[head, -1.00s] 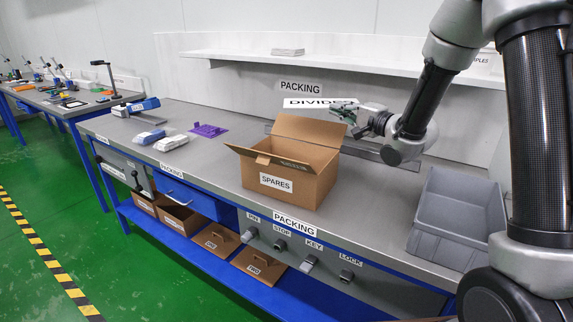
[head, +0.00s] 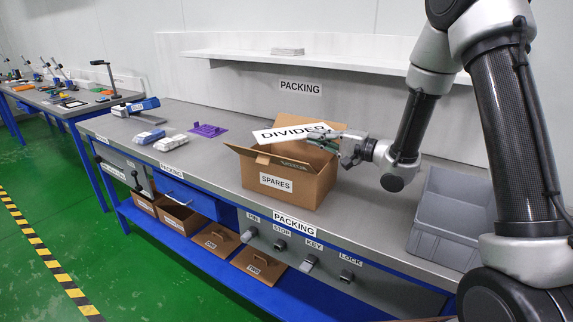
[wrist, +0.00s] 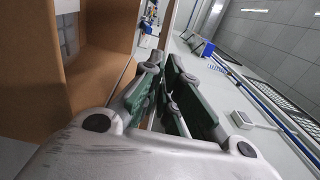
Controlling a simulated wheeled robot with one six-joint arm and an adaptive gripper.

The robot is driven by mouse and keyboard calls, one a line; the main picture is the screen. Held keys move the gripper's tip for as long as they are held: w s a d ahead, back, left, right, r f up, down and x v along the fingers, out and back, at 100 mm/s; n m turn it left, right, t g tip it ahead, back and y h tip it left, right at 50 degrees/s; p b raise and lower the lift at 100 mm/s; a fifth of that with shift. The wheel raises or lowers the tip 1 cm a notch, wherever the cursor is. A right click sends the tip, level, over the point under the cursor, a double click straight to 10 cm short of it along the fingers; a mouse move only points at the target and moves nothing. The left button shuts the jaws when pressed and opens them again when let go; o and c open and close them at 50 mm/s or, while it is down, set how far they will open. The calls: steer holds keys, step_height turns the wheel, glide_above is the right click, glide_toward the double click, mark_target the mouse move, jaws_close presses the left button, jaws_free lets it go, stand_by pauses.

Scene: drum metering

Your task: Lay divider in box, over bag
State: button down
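The divider (head: 291,132) is a white sheet lettered DIVIDER, seen in the head view. It is tilted above the opening of the open brown SPARES box (head: 304,188). My gripper (head: 325,141) is shut on the divider's right end, at the back right of the box. In the wrist view, my gripper's green-padded fingers (wrist: 163,95) are close together beside the brown cardboard (wrist: 100,50); the divider is hard to make out between them.
A grey bin (head: 447,235) stands on the bench to the right of the box. White packs (head: 170,143), a purple part (head: 207,130) and a blue device (head: 137,106) lie to the left. A shelf (head: 385,62) runs above the back of the bench.

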steer(key=c, duration=1.6)
jaws_free()
steer(key=shift+o, duration=0.2)
steer(key=shift+d, duration=0.1)
steer(key=v, duration=0.7)
steer(key=shift+s, duration=0.2)
steer(key=shift+d, duration=0.15)
